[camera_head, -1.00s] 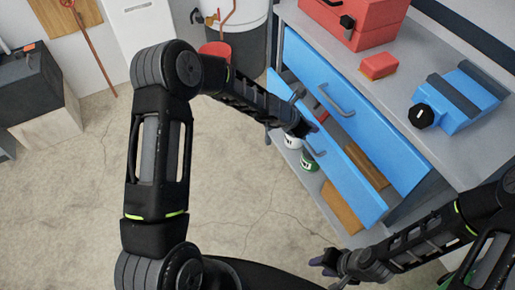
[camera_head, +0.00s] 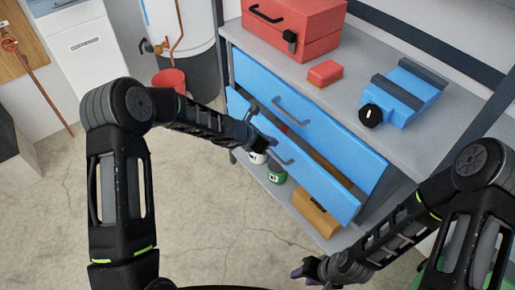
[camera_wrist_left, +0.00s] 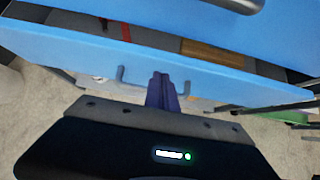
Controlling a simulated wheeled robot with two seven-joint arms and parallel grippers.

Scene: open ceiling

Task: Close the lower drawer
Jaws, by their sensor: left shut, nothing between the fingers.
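The blue lower drawer (camera_head: 325,188) stands partly open, its front out past the upper drawer (camera_head: 330,137). Its inside shows through the gap, with a brown item (camera_head: 331,169) in it. The left wrist view also shows the lower drawer's front (camera_wrist_left: 225,82) and its grey handle (camera_wrist_left: 121,75). My left gripper (camera_head: 270,142) is shut and empty at the drawer's front, beside the handle. In the left wrist view its closed fingers (camera_wrist_left: 162,92) point at the front; whether they touch it I cannot tell. My right gripper (camera_head: 304,271) is low, away from the drawer; its jaws are unclear.
A red toolbox (camera_head: 293,30), a red block (camera_head: 325,73) and a blue vise-like tool (camera_head: 405,92) are on the worktop. Cans (camera_head: 276,174) and an orange-brown case (camera_head: 316,213) sit on the shelf below. Open floor lies left of the cabinet.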

